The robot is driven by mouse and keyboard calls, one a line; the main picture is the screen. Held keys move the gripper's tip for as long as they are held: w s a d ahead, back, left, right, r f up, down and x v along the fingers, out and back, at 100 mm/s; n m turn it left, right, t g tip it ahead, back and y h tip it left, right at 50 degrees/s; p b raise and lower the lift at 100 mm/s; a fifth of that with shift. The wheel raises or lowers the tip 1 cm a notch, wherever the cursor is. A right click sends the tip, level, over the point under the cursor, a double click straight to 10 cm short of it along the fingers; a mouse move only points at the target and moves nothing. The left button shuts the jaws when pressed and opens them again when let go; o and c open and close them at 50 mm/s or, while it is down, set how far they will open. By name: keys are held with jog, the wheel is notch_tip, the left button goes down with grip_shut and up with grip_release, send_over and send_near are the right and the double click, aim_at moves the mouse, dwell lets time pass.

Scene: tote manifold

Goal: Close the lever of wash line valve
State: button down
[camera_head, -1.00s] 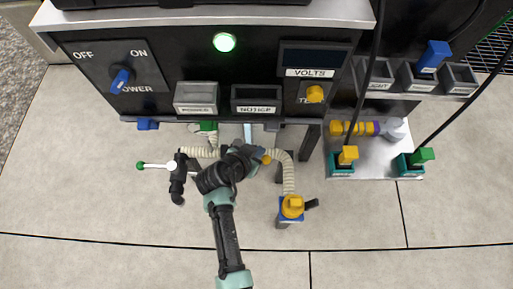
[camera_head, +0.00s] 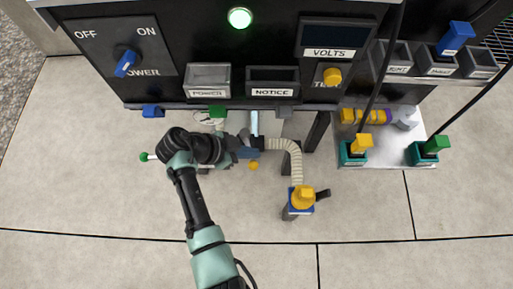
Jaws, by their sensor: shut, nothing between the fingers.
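No label naming the wash line valve can be read in this view. A lever with a green ball end (camera_head: 145,157) shows left of my arm; its valve body is hidden behind the arm. A yellow ball (camera_head: 253,166), perhaps another lever's end, shows just below my gripper (camera_head: 258,149). My gripper is shut and empty, pointing right beside the ribbed cream hose (camera_head: 288,146). I cannot tell whether it touches anything. A light blue upright bar (camera_head: 254,123) stands just above it.
The black control panel (camera_head: 290,60) overhangs the top, with a blue power switch (camera_head: 126,63) and a lit green lamp (camera_head: 239,18). A yellow-topped fitting (camera_head: 302,197) stands at the hose's lower end. A metal shelf (camera_head: 390,155) with connectors is at right. The lower floor is clear.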

jog(key=shift+s+a, duration=0.15)
jog(key=shift+a, duration=0.65)
jog(key=p+v, duration=0.6)
jog(key=v, duration=0.7)
dwell(0.4)
